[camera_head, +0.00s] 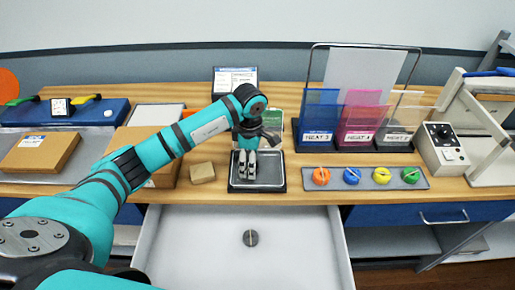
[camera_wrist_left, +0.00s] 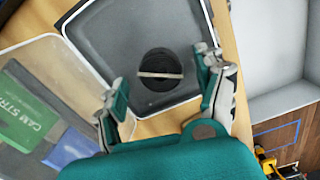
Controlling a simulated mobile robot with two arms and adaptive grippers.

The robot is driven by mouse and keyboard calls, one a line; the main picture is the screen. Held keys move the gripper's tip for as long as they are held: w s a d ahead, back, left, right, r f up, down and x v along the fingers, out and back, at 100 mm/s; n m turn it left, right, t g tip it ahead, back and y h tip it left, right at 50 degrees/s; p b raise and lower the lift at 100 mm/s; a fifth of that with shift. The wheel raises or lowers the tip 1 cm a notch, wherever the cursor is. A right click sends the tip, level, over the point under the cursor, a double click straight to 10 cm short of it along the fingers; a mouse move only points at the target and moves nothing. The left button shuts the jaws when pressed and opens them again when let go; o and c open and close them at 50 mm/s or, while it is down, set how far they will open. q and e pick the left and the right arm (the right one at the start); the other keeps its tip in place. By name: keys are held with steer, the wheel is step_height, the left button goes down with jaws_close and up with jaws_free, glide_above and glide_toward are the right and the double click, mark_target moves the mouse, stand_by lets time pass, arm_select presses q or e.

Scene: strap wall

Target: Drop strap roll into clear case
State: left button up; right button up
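My left gripper (camera_head: 248,165) points down over a dark shallow tray with a light rim (camera_head: 282,181). In the left wrist view its fingers (camera_wrist_left: 163,78) are spread wide, with visible gaps to a black strap roll (camera_wrist_left: 161,82) with a pale band. The roll lies in the tray between or below the fingertips; its height relative to them is unclear. The gripper hides it in the head view. A clear case (camera_wrist_left: 25,62) with green and blue labelled packs lies beside the tray; it shows partly behind the arm in the head view (camera_head: 272,116). My right gripper is not in view.
An open white drawer (camera_head: 190,245) below the table edge holds a small dark round item (camera_head: 251,238). A strip with several coloured rolls (camera_head: 366,178) and coloured file holders (camera_head: 358,118) stand right.

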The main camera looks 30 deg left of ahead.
arm_select(q)
step_height(320, 180, up, 12)
stand_by(0.6)
stand_by(0.4)
